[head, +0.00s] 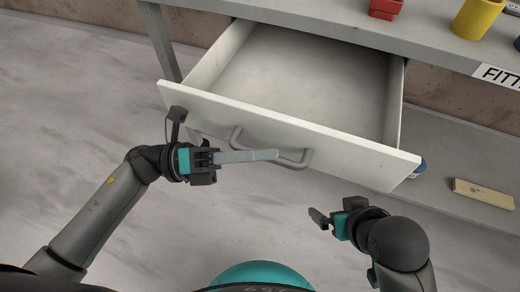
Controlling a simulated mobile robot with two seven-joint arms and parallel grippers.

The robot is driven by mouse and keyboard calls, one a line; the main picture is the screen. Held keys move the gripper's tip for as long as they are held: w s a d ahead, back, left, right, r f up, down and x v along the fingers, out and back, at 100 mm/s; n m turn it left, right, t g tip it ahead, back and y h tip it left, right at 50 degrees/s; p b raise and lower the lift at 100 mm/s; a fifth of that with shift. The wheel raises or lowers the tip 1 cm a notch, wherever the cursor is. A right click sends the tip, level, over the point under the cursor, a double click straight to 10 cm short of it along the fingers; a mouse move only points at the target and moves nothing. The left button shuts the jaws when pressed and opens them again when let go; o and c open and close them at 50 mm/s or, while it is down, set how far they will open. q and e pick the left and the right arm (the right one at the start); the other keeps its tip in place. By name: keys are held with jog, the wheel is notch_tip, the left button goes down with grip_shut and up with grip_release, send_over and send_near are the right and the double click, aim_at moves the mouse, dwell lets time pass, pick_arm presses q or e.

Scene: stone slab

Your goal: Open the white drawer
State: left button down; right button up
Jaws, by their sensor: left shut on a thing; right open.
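The white drawer (290,120) is pulled out from under the grey bench, and its inside is empty. Its grey bar handle (297,164) is on the front panel. My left gripper (268,155) reaches in from the left and is shut on the handle; its fingers lie across the bar and hide part of it. My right gripper (330,213) is open and empty, below and in front of the drawer's right half, apart from it.
The grey bench top (330,22) bears a red block (385,8) and a yellow cup (477,18). On the lower shelf (440,150) lie a beige block (483,193) and a partly hidden blue thing (421,166). The floor in front is clear.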

pick_arm(q)
jog(key=shift+s+a, duration=0.1)
jog(key=shift+s, duration=0.2)
pick_arm(e)
jog(key=shift+s, duration=0.4)
jog(key=shift+w, duration=0.1)
pick_arm(q)
jog(key=c, duration=0.8)
grip_release()
jog(key=shift+c, duration=0.2)
jog(key=p+v, duration=0.1)
jog(key=v, duration=1.4)
jog(key=shift+a, duration=0.15)
pick_arm(e)
jog(key=shift+s+d+f+g+h, duration=0.35)
jog(key=shift+s+d+g, duration=0.25)
jog(key=shift+g, duration=0.1)
jog(key=shift+a+f, duration=0.1)
jog(key=shift+a, duration=0.05)
